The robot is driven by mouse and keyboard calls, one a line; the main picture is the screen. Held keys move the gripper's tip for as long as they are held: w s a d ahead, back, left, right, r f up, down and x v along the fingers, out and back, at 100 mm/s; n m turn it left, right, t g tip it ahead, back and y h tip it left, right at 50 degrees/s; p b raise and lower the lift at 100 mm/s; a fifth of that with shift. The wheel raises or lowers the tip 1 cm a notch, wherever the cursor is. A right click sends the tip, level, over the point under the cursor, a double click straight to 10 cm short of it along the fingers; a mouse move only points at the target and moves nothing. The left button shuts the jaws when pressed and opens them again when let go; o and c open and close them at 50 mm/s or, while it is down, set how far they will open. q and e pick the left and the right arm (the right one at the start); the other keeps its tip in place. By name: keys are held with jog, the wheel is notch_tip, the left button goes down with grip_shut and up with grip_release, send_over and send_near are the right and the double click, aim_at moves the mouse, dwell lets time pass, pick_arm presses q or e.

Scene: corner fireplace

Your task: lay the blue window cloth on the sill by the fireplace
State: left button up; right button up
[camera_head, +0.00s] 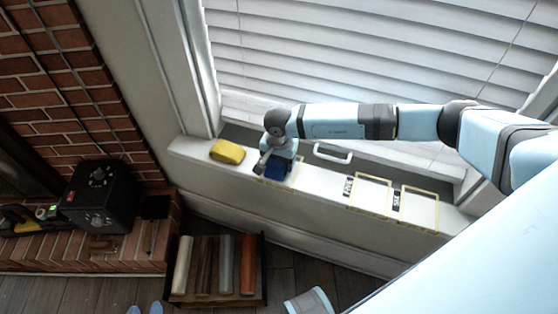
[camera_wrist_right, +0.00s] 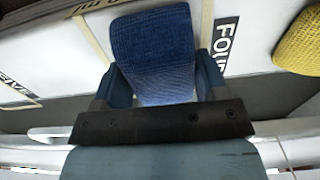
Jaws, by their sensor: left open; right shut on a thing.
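The blue cloth (camera_head: 275,172) is a small folded block at the white sill (camera_head: 325,182) under the window. My right gripper (camera_head: 277,160) is shut on it from above. In the right wrist view the ribbed blue cloth (camera_wrist_right: 155,55) sits between the fingers of the right gripper (camera_wrist_right: 153,85), over a yellow-outlined area beside a FOUR label (camera_wrist_right: 227,42). I cannot tell whether the cloth touches the sill. My left gripper (camera_head: 145,309) is open and empty at the bottom edge, with only its fingertips showing.
A yellow sponge-like block (camera_head: 228,152) lies on the sill to the left. Empty yellow outlines (camera_head: 389,196) marked FIVE and SIX lie to the right. A white handle (camera_head: 333,154) is behind. A black box (camera_head: 100,196) stands on the brick hearth; a tray (camera_head: 216,299) of bars is below.

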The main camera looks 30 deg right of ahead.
pick_arm(q)
jog(key=shift+f, duration=0.1)
pick_arm(e)
jog(key=shift+f, duration=0.1)
pick_arm(q)
jog(key=shift+a, duration=0.1)
pick_arm(e)
jog(key=o, duration=1)
